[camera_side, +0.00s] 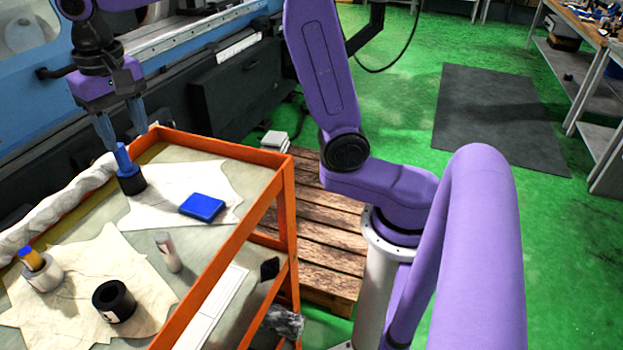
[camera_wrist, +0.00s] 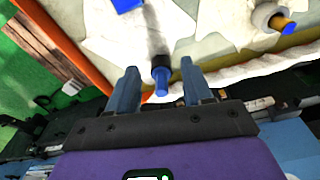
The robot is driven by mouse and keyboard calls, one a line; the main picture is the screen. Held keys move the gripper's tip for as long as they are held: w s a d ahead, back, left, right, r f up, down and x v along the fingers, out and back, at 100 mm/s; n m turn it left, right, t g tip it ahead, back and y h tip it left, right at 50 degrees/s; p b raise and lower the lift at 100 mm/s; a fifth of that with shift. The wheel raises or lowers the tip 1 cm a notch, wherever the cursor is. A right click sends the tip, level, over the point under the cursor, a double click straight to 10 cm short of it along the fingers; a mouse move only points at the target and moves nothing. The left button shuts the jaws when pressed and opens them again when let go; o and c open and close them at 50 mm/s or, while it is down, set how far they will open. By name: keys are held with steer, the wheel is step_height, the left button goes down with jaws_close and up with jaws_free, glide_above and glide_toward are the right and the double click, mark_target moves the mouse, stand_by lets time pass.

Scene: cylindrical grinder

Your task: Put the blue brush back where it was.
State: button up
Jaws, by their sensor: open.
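The blue brush (camera_side: 123,158) stands upright on the orange cart, near its far end. Its blue shaft points up from a wider black lower part (camera_side: 132,184); I cannot tell whether that is part of the brush or a holder. My gripper (camera_side: 127,140) is open and points down just above it, with the fingers near the top of the shaft. In the wrist view the brush (camera_wrist: 161,84) shows between the two spread fingers of my gripper (camera_wrist: 159,72), apart from both, nearer the left one.
On the cart (camera_side: 225,247) lie a blue block (camera_side: 201,206), a small grey cylinder (camera_side: 168,250), a hollow black cylinder (camera_side: 114,300) and a white cup (camera_side: 42,277) holding a yellow-and-blue item. A rolled white cloth (camera_side: 55,215) lines the left edge. The blue machine (camera_side: 35,100) stands behind.

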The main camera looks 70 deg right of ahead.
steer(key=s+d+f+n, duration=0.3)
steer(key=s+n, duration=0.2)
steer(key=s, duration=0.4)
steer(key=s+d+f+n, duration=0.3)
steer(key=s+f+n, duration=0.1)
steer(key=s, duration=0.6)
steer(key=s+d+f+n, duration=0.3)
steer(key=s+n, duration=0.3)
steer(key=s, duration=0.4)
steer(key=shift+d+f+g+y, duration=0.35)
steer(key=shift+d+g+y, duration=0.05)
steer(key=shift+d, duration=0.15)
